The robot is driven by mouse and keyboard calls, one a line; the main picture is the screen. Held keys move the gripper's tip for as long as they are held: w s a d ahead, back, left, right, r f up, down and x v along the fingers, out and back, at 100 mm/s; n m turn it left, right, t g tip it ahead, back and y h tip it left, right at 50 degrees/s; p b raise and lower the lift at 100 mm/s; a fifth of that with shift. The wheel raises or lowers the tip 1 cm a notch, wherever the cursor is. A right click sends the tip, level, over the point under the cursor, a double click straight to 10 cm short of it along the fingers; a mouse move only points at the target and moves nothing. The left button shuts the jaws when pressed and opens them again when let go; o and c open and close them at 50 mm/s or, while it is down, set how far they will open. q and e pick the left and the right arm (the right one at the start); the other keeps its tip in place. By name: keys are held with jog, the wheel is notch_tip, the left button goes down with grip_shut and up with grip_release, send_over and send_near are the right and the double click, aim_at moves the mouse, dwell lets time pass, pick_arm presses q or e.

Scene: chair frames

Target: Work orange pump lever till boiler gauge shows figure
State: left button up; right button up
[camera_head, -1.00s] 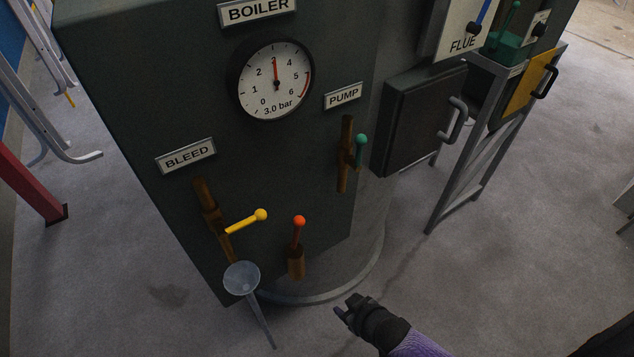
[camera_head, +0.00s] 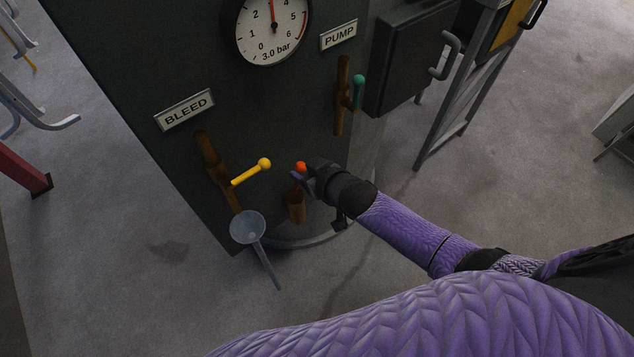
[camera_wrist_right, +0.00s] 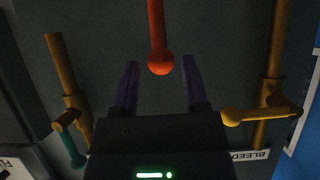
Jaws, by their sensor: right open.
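The orange pump lever shows its ball knob (camera_head: 301,167) low on the boiler front; its stem is mostly hidden behind my right gripper in the head view. My right gripper (camera_head: 299,178) is open at the knob, its fingers close to the lever. In the right wrist view the orange lever (camera_wrist_right: 158,40) ends in its knob just beyond and between the open fingertips (camera_wrist_right: 160,85), not gripped. The boiler gauge (camera_head: 268,28) has its needle pointing almost straight up, near 3; its top edge is cut off. Its face carries the words 3.0 bar. My left gripper is out of view.
The yellow bleed lever (camera_head: 250,172) sticks out left of the orange lever, above a grey funnel (camera_head: 247,228). A dark door with a handle (camera_head: 412,60) stands at right.

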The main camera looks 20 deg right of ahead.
jog(key=shift+w+a+f+b, duration=0.25)
jog(key=shift+w+f+b, duration=0.35)
jog(key=shift+f, duration=0.1)
jog(key=shift+r+p, duration=0.35)
jog(key=shift+p, duration=0.1)
jog(key=shift+c, duration=1.2)
jog(key=shift+r, duration=0.1)
jog(key=c, duration=0.5)
jog(key=s+f, duration=0.1)
jog(key=s, duration=0.1)
jog(key=s+d+f, duration=0.1)
jog(key=s, duration=0.1)
jog(key=s+d+f+p, duration=0.1)
jog(key=s, duration=0.1)
jog(key=shift+d, duration=0.1)
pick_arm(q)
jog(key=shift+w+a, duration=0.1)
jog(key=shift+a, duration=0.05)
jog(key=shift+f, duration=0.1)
pick_arm(e)
jog(key=shift+s+f, duration=0.1)
